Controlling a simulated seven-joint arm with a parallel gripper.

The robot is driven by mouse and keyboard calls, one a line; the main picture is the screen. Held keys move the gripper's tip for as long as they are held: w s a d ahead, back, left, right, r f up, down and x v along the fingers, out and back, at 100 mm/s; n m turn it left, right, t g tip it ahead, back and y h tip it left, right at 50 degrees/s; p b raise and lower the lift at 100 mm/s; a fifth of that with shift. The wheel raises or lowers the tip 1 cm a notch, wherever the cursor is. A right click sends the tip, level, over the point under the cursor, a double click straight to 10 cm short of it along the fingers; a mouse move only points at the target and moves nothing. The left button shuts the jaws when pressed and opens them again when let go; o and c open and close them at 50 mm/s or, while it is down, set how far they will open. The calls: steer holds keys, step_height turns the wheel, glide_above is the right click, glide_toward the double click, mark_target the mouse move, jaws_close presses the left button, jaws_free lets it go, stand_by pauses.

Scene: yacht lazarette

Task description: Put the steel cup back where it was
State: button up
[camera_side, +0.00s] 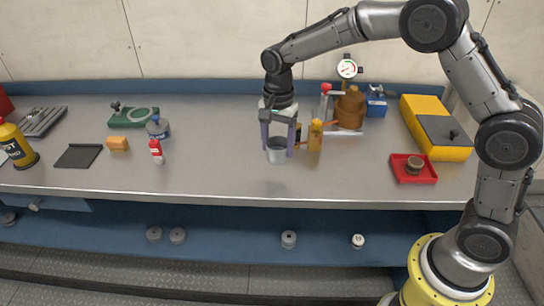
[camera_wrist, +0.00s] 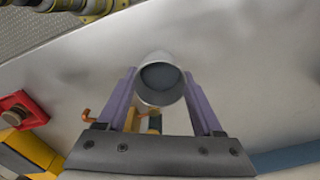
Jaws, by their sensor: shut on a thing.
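The steel cup (camera_side: 277,155) is a small grey metal cup, upright between the two purple fingers of my gripper (camera_side: 276,150). My gripper is shut on it from above, one finger on each side. In the wrist view the cup (camera_wrist: 160,82) shows its round open mouth, dark inside, between the fingertips of my gripper (camera_wrist: 160,95). In the side view the cup is over the middle of the grey bench top (camera_side: 220,180). I cannot tell whether its base touches the bench.
An orange-brown object (camera_side: 315,135) stands close behind the cup, right of it. A red tray (camera_side: 413,168) and a yellow case (camera_side: 436,127) are at the right. A red-and-white bottle (camera_side: 156,151) and an orange block (camera_side: 117,143) are at the left. The bench front is clear.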

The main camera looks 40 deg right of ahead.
mark_target(272, 157)
steer(key=shift+w+a+f, duration=0.1)
steer(key=shift+w+f, duration=0.55)
steer(key=shift+f, duration=0.15)
steer(key=shift+w+f, duration=0.15)
steer(key=shift+f, duration=0.75)
steer(key=shift+w+f, duration=0.1)
steer(key=shift+f, duration=0.8)
steer(key=shift+f, duration=0.15)
steer(key=o, duration=1.5)
